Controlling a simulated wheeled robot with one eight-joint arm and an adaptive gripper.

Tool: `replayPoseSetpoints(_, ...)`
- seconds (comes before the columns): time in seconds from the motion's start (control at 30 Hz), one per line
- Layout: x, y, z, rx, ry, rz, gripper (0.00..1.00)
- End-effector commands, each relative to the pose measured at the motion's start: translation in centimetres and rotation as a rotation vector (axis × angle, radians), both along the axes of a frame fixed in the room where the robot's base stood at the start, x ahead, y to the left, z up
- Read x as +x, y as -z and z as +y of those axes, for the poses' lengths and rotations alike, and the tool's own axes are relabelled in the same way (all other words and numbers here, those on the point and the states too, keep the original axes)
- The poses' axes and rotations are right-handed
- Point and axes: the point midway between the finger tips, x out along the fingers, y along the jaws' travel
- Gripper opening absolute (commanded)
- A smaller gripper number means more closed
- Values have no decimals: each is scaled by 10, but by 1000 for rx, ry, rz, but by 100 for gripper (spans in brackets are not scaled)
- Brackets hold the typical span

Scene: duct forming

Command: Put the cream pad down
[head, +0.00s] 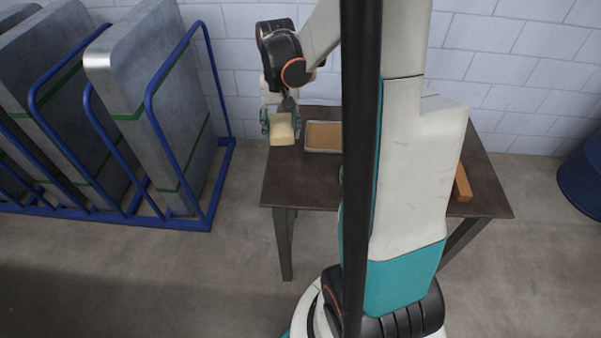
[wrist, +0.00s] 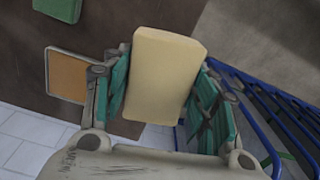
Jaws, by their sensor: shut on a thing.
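The cream pad (head: 282,129) is a pale, block-shaped piece with rounded edges. My gripper (head: 281,124) is shut on it at the far left corner of the dark table (head: 300,185). In the wrist view, the cream pad (wrist: 165,75) sits between the two teal fingers of my gripper (wrist: 163,88). In the head view the pad overlaps the table's left edge. I cannot tell whether it touches the tabletop or hangs above it.
A shallow tray with a tan inside (head: 309,149) lies just right of the pad. An orange-brown bar (head: 462,185) lies at the table's right. A blue rack (head: 215,195) with large grey panels stands left of the table. The table's front left looks clear. My arm hides its middle.

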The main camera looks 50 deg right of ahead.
Motion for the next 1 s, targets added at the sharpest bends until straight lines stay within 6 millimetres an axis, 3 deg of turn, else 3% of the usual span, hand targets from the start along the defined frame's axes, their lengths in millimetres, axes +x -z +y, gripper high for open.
replayPoseSetpoints(0.1,-19,-7,-26,0,95,0,31)
replayPoseSetpoints(0.23,-29,-8,-39,1,145,-1,31)
replayPoseSetpoints(0.33,-31,3,-41,0,156,0,31)
replayPoseSetpoints(0.8,-31,115,-41,0,154,0,31)
replayPoseSetpoints(1.0,-31,144,-41,0,154,0,31)
